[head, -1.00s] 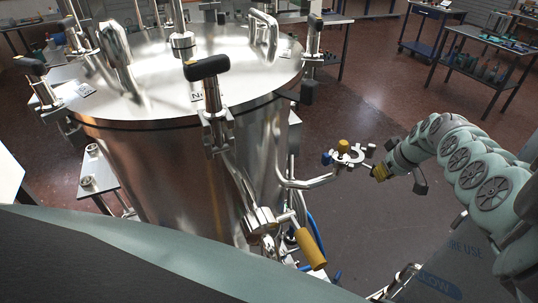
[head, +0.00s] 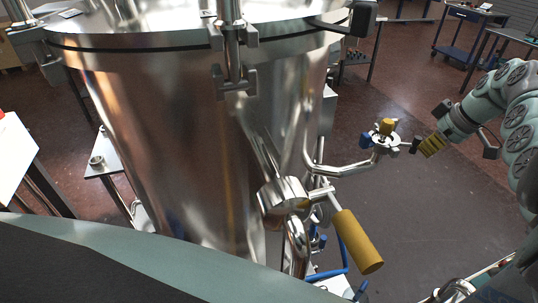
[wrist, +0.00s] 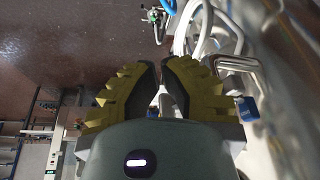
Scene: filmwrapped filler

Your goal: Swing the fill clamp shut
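The fill clamp (head: 384,140) is a small metal ring clamp with a yellow knob and a blue piece, at the free end of a bent steel pipe (head: 340,171). It looks open, with a dark-tipped part reaching right toward my gripper. My gripper (head: 428,147) is just right of it, seemingly a little apart. In the wrist view its yellow fingers with black pads (wrist: 159,75) are nearly together, with only a narrow gap and nothing clearly held. A blue piece (wrist: 247,108) shows beside the right finger; I cannot tell whether it belongs to the clamp.
A large steel vessel (head: 190,130) fills the left and middle. A valve with a thick yellow handle (head: 357,241) juts out below the clamp. Blue hoses (head: 328,272) lie below it. Open floor (head: 440,210) lies below my gripper. Work tables stand farther back.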

